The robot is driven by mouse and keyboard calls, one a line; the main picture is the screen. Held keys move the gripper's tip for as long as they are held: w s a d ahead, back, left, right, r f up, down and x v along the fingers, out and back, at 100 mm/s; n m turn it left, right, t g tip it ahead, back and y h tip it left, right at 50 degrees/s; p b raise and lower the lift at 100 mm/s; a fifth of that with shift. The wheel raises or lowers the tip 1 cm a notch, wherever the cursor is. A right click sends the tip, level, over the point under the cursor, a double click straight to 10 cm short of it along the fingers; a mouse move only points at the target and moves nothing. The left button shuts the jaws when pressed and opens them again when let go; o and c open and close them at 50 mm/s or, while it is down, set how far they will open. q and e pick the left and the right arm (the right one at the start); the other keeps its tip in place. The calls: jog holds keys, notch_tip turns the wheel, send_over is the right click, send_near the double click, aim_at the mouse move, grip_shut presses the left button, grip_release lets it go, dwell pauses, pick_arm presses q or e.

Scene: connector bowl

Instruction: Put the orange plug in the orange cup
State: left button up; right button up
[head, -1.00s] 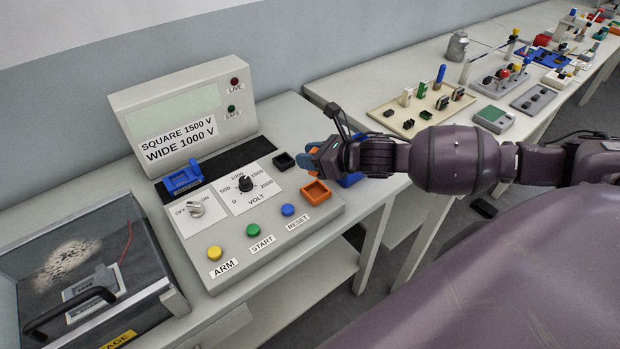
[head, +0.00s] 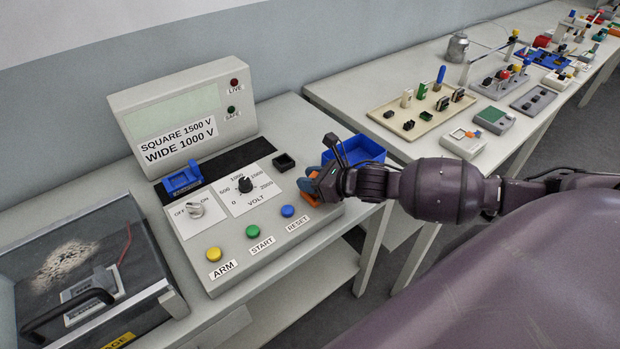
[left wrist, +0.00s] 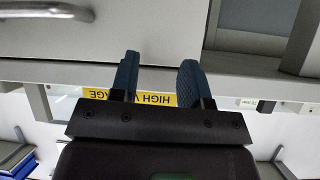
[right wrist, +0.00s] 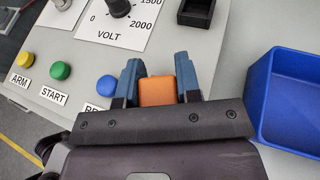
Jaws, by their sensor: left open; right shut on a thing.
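My right gripper (head: 309,184) is shut on the orange plug, which shows as an orange block (right wrist: 157,91) between the blue fingers in the right wrist view. In the head view the gripper is at the front right corner of the console, over the orange cup (head: 308,199). Only a little of the cup's orange shows there; the fingers hide the rest, so I cannot tell whether the plug is inside it. My left gripper (left wrist: 160,72) is open and empty in the left wrist view; it is not in the head view.
A black square cup (head: 284,162) sits just behind the orange cup. A blue bin (right wrist: 292,105) stands to the right. A blue RESET button (head: 288,211) is to the left. The tester console (head: 255,277) carries knobs and buttons; a lidded box (head: 85,265) stands at left.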

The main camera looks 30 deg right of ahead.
jog(key=shift+f, duration=0.15)
jog(key=o, duration=0.9)
